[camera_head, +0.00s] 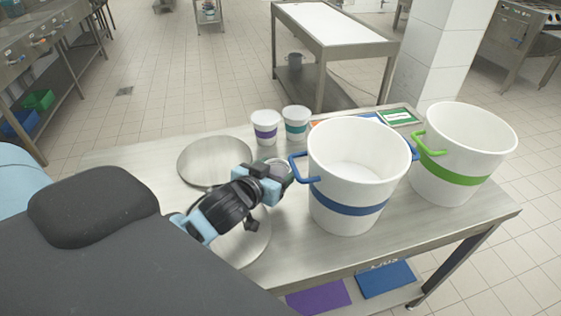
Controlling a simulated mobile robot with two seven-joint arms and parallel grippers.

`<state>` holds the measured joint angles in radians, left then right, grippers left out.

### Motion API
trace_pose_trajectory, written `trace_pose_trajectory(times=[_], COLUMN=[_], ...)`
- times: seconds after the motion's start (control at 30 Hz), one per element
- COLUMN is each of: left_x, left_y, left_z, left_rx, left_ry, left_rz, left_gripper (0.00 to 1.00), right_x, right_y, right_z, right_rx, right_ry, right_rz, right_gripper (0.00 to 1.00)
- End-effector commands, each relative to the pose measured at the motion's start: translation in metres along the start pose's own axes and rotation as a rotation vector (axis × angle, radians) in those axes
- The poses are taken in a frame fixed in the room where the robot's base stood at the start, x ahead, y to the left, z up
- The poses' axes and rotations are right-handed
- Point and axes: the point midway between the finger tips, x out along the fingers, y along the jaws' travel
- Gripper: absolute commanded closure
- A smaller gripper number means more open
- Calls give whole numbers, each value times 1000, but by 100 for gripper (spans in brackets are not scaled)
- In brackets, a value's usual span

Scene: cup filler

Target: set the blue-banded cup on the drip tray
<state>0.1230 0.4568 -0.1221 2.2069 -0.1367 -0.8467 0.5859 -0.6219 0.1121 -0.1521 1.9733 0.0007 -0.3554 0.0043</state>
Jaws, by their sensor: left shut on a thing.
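A large white vessel with a blue band (347,206) and blue handles stands upright on the steel table. My left gripper (278,171) is close beside its left handle (296,168). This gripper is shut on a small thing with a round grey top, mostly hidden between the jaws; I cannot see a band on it. Two round steel plates lie on the table, one farther back (205,157) and one partly under my left arm (254,243). I cannot tell whether either is the drip tray. My right gripper is not in view.
A large green-banded vessel (455,180) stands to the right. Small white cups with a purple band (264,131) and a teal band (296,125) stand behind my gripper. A green-and-white card (399,117) lies at the back right. The table's front right is clear.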

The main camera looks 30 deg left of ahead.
Motion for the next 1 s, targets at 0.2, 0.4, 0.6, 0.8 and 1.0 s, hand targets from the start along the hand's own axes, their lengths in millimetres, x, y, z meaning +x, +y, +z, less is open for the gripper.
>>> trace_pose_trajectory(times=[0.2, 0.4, 0.6, 0.8, 1.0], left_x=[44, 82, 108, 115, 124], left_y=[-26, -49, -63, -67, -72], left_z=[-12, -20, -23, -24, -22], left_rx=[2, 1, 0, -1, 0], left_ry=[5, 5, 3, 2, 0], left_rz=[-4, -4, -1, 0, -2], left_gripper=[60, 60, 60, 60, 60], right_x=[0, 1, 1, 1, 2], right_y=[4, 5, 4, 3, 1], right_z=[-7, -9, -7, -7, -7], right_rx=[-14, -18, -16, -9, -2], right_ry=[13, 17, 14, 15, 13], right_rz=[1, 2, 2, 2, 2], right_gripper=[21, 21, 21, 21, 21])
